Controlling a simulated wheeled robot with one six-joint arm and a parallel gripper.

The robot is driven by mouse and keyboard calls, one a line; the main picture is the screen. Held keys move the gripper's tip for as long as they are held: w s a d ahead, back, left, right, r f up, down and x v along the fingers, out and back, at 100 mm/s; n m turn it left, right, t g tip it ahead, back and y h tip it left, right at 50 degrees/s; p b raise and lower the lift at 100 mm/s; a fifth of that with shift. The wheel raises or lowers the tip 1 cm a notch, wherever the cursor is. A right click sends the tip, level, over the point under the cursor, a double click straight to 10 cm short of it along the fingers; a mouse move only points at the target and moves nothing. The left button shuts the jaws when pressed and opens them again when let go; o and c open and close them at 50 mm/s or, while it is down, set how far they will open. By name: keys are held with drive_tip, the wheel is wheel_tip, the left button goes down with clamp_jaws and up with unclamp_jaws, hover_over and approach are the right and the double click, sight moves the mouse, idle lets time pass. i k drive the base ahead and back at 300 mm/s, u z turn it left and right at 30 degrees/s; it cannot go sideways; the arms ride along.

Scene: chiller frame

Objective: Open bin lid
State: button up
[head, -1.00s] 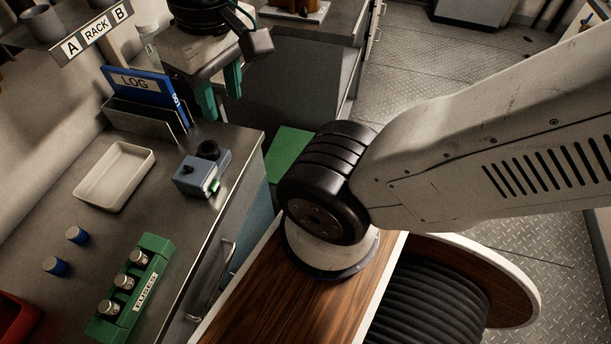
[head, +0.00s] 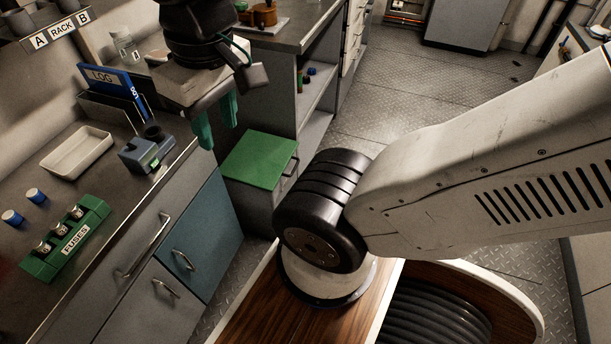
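A grey bin with a flat green lid (head: 260,160) stands on the floor at the end of the counter, left of my arm's base. The lid lies shut, and a dark handle (head: 290,168) shows at its right side. My gripper (head: 216,122) hangs at the upper left, its two green fingers apart with nothing seen between them. In the picture it is just above and left of the lid, apart from it as far as I can tell.
The counter at left holds a green fuse holder (head: 68,240), blue-capped pieces, a white tray (head: 77,153), a blue-grey device (head: 147,152) and a log binder (head: 112,82). Cabinet handles stick out below. An open shelf (head: 313,95) stands behind the bin. The floor at upper right is clear.

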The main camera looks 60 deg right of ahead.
sight(258, 159)
drive_tip(key=z, duration=1.4)
drive_tip(key=i, duration=0.45)
drive_tip(key=u, duration=0.4)
drive_tip(key=k, duration=0.6)
drive_tip(key=u, duration=0.6)
drive_tip(key=k, duration=0.6)
drive_tip(key=z, duration=0.75)
drive_tip(key=i, duration=0.7)
drive_tip(key=z, duration=0.75)
drive_tip(key=i, duration=0.4)
drive_tip(key=z, duration=0.05)
